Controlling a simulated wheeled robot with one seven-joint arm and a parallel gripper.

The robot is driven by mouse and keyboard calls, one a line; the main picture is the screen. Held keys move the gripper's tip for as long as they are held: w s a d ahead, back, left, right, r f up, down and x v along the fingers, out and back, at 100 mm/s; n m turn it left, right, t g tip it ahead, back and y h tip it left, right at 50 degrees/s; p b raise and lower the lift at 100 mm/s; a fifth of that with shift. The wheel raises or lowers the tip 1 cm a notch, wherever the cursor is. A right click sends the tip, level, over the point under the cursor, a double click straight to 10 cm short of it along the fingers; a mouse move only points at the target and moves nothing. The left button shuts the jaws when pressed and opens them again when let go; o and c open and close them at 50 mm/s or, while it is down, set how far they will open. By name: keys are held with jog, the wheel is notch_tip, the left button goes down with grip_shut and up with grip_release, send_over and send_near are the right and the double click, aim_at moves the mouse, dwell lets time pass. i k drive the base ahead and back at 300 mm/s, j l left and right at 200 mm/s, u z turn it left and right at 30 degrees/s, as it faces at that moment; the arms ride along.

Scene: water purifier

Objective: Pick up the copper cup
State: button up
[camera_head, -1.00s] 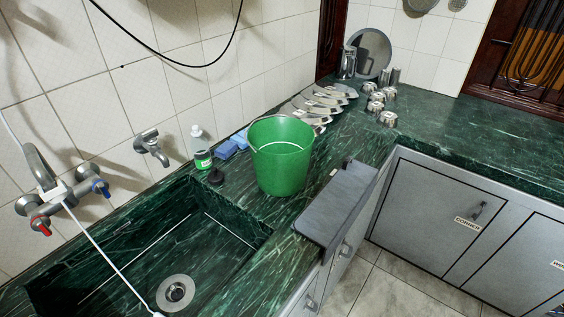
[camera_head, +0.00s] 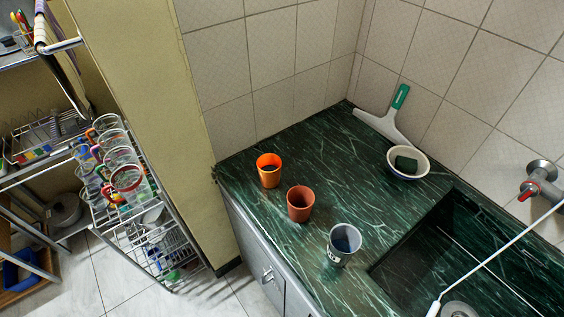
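Three cups stand upright in a slanting row on the green marble counter, left of the sink. The middle one is a reddish-brown, copper-toned cup (camera_head: 300,204). The nearest is a grey-blue cup (camera_head: 343,245) with small dark marks on its side, close to the sink edge. The orange and reddish-brown cups are both near copper in colour; the reddish-brown one looks the closer match. The cups stand apart from each other. My gripper is not in view.
The green marble counter (camera_head: 325,150) is clear behind the cups. A white bowl (camera_head: 420,172) with a dark green sponge and a green-handled squeegee (camera_head: 387,122) lie at the back. The sink (camera_head: 440,250) is at right. A wire rack (camera_head: 140,225) with glasses stands left, beyond a wall edge.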

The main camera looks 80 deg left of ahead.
aim_at(269, 166)
jog(key=u, duration=2)
jog(key=j+u, duration=0.1)
jog(key=j, duration=0.45)
jog(key=k+j+u, duration=0.1)
jog(key=j, duration=0.45)
jog(key=i+l, duration=0.3)
jog(key=l, duration=0.2)
